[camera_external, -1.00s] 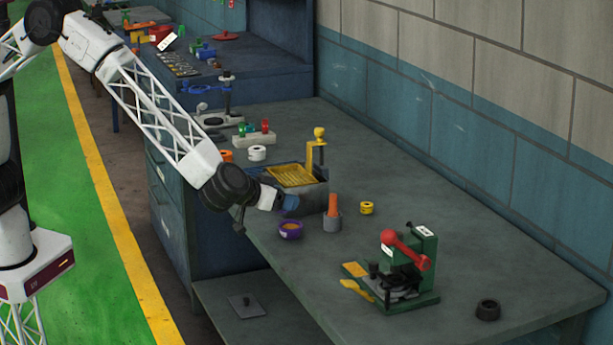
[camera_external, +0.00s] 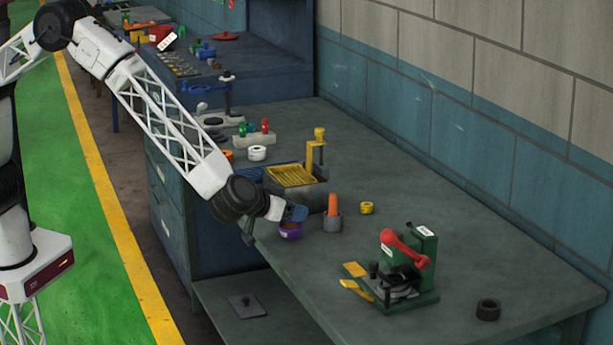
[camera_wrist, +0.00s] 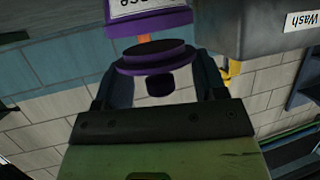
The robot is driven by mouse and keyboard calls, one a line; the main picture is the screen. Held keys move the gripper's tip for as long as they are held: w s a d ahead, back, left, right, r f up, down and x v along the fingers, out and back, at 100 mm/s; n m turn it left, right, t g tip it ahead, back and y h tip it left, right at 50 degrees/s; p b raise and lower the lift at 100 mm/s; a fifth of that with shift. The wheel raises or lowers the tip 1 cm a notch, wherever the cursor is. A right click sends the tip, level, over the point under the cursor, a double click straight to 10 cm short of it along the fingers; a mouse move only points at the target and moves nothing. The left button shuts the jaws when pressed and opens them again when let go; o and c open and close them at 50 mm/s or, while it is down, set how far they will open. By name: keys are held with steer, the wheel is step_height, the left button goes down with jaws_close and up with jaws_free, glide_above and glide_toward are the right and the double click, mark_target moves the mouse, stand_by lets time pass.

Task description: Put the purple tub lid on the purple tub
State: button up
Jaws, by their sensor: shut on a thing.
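The purple tub (camera_external: 290,231) stands on the bench near its left edge in the external view. In the wrist view the tub (camera_wrist: 150,24), with a white label, is at the top, beyond my fingers. My gripper (camera_wrist: 157,82) is shut on the purple tub lid (camera_wrist: 156,58), a round disc with a dark knob, with a finger at each side. In the external view my gripper (camera_external: 295,213) is just above the tub and partly covers it. The lid is hidden there. In the wrist view lid and tub look close but apart.
A grey wash tank (camera_external: 300,195) with a yellow basket is just behind my gripper. A grey holder with an orange piece (camera_external: 333,212) stands close right. A yellow roll (camera_external: 367,208) and a green press with red handle (camera_external: 400,265) are further right.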

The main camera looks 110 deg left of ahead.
steer(key=shift+f, duration=0.5)
steer(key=shift+f, duration=0.4)
steer(key=o, duration=0.9)
steer(key=shift+r, duration=0.4)
steer(key=v, duration=1.2)
steer(key=shift+r, duration=0.1)
